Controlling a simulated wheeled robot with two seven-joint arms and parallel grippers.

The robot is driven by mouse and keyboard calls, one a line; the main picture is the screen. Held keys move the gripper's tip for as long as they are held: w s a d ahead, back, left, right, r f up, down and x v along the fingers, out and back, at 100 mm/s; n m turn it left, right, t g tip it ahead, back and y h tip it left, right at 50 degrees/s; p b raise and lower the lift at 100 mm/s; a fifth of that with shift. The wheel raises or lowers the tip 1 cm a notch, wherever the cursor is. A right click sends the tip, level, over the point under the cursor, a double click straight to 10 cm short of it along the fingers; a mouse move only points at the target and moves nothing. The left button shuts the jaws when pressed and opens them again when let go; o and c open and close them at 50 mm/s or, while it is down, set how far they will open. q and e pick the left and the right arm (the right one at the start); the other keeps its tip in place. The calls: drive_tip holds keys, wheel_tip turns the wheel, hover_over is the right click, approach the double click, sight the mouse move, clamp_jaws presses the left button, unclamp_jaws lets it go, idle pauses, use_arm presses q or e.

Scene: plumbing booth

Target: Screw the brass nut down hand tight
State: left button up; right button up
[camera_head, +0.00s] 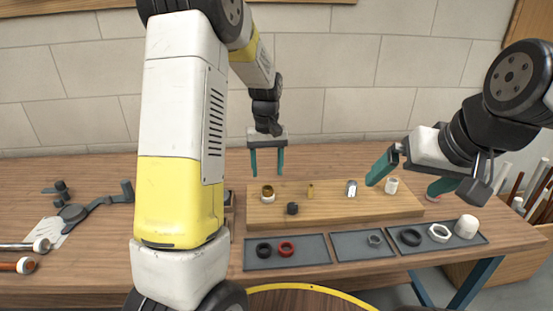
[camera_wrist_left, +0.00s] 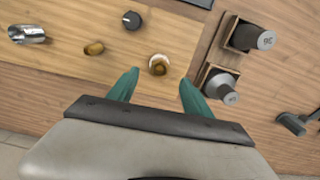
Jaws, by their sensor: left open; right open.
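The brass nut (camera_head: 268,190) sits with a white ring around its lower part near the left end of the wooden board (camera_head: 410,205). In the left wrist view the brass nut (camera_wrist_left: 158,64) appears just beyond the gap between my fingertips. My left gripper (camera_head: 267,174) is open and empty, its teal fingers pointing down, above the nut in the picture and apart from it. It also shows in the left wrist view (camera_wrist_left: 159,81). My right gripper (camera_head: 413,184) is open and empty by the board's right end.
A small brass piece (camera_head: 311,190), a dark knob (camera_head: 292,208), a chrome fitting (camera_head: 351,188) and a white fitting (camera_head: 391,185) stand on the board. Grey trays with rings (camera_head: 286,248) and a white cap (camera_head: 467,226) lie in front. Grey cylinders (camera_wrist_left: 222,86) sit in wooden holders beside the board.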

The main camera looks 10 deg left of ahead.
sight(266, 188)
use_arm(q)
wheel_tip(266, 188, down, 7)
drive_tip(key=shift+r, duration=0.15)
drive_tip(key=shift+c, duration=0.5)
clamp_jaws()
drive_tip(key=m, duration=0.4)
drive_tip(key=shift+a, duration=0.15)
drive_tip(key=m, duration=0.5)
drive_tip(key=shift+a, duration=0.1)
drive_tip(key=m, duration=0.5)
drive_tip(key=shift+w+a+f, duration=0.1)
drive_tip(key=shift+f, duration=0.15)
drive_tip(key=m, duration=0.4)
drive_tip(key=o, duration=0.9)
unclamp_jaws()
